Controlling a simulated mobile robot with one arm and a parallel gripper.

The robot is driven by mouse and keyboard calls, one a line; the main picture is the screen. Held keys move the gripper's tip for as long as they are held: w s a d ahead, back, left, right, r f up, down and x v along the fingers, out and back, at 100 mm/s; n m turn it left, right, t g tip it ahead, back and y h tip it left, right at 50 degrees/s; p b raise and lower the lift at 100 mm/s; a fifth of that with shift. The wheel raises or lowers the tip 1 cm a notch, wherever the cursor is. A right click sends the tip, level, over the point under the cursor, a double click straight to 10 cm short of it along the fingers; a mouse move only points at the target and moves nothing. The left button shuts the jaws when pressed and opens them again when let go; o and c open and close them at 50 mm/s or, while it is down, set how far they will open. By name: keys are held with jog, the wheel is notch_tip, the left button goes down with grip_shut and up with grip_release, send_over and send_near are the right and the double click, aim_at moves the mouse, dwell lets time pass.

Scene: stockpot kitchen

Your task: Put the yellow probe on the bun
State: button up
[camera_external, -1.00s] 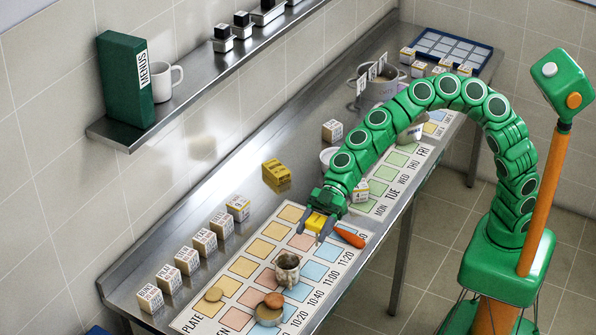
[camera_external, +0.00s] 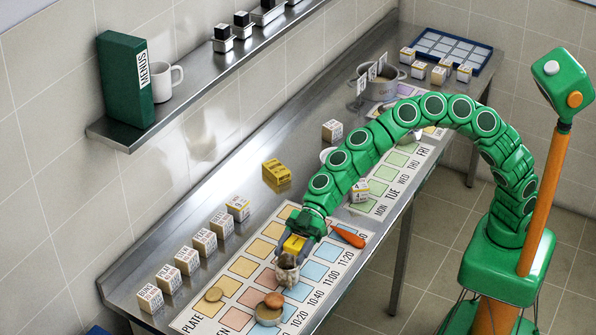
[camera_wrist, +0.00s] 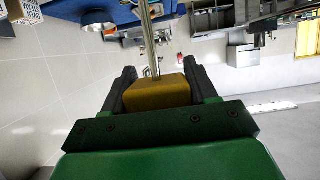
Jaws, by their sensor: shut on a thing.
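My gripper (camera_external: 289,257) is shut on the yellow probe (camera_external: 294,244), beside or over the small metal cup (camera_external: 288,274) on the chart. In the wrist view the yellow probe (camera_wrist: 159,93) is a block between my gripper's dark fingers (camera_wrist: 160,85), with a thin metal rod (camera_wrist: 149,40) extending from it. In the external view the rod is hidden, so I cannot tell whether it is inside the cup. A round brown bun-like piece (camera_external: 274,299) rests on a pale round base (camera_external: 267,316) just in front of the cup.
An orange-handled tool (camera_external: 347,237) lies right of my gripper. A yellow labelled box (camera_external: 276,172) stands behind on the steel counter (camera_external: 190,288). Several labelled white blocks (camera_external: 205,241) line the left. A big pot (camera_external: 380,82) stands at the far end.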

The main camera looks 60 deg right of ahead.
jog(key=shift+w+a+f, duration=0.7)
jog(key=shift+a+f, duration=0.1)
jog(key=shift+f, duration=0.8)
jog(key=shift+w+a+f, duration=0.65)
jog(key=shift+a+f, duration=0.15)
jog(key=shift+f, duration=0.8)
jog(key=shift+w+a+f, duration=0.7)
jog(key=shift+a+f, duration=0.1)
jog(key=shift+f, duration=0.8)
jog(key=shift+f, duration=0.1)
jog(key=o, duration=1.1)
jog(key=shift+d+r, duration=0.2)
jog(key=shift+v, duration=5.85)
